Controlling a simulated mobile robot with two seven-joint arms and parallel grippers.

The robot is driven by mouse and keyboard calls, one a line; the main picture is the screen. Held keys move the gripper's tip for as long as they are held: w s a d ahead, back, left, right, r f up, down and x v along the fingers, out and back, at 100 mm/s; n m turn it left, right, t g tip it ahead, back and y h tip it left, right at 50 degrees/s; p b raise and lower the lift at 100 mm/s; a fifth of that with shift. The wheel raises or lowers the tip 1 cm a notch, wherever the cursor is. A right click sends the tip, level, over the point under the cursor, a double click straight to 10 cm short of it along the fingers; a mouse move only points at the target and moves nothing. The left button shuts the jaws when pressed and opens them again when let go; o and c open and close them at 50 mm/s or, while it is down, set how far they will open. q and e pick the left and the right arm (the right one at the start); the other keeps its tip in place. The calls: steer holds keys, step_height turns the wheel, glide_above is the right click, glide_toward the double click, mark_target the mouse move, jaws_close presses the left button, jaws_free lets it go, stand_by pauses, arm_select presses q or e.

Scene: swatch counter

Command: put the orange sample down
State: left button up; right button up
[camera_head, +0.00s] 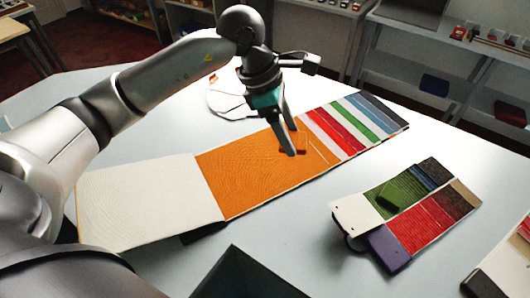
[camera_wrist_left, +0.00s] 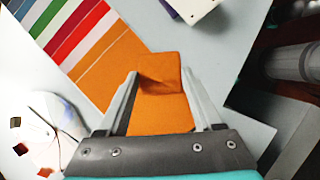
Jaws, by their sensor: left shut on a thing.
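My left gripper (camera_head: 295,152) is over the long swatch book, with its fingertips low near the inner edge of the large orange area. It is shut on the orange sample, which shows between the two fingers in the left wrist view (camera_wrist_left: 160,112). The sample has a crease across it, and its lower part is hidden by the gripper body. The long swatch book has a cream panel (camera_head: 145,200), a large orange panel (camera_head: 245,175), and several red, white, green, blue and dark strips (camera_head: 350,120). I cannot tell whether the sample touches the book. My right gripper is not in view.
A smaller swatch set (camera_head: 410,220) with green, red and purple pieces lies to the right. A round whitish item (camera_head: 225,98) lies behind the book. Another swatch set (camera_head: 505,265) is at the lower right edge. White counter (camera_head: 290,215) is bare between the books.

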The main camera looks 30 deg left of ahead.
arm_select(q)
steer(key=w+a+r+n+t+y+p, duration=0.1)
steer(key=w+a+r+n+t+p, duration=0.15)
steer(key=a+r+n, duration=0.35)
steer(key=n+p, duration=0.1)
steer(key=p, duration=0.1)
glide_above(272, 169)
steer(key=s, duration=0.1)
steer(key=shift+g+y, duration=0.25)
steer(key=shift+y, duration=0.15)
steer(key=f, duration=1)
steer(key=a+f, duration=0.1)
steer(key=f, duration=0.5)
steer(key=shift+s+f, duration=0.1)
steer(key=shift+f, duration=2.5)
steer(key=shift+f+b, duration=0.2)
steer(key=shift+b, duration=0.1)
steer(key=o, duration=1.3)
steer(key=shift+r, duration=0.1)
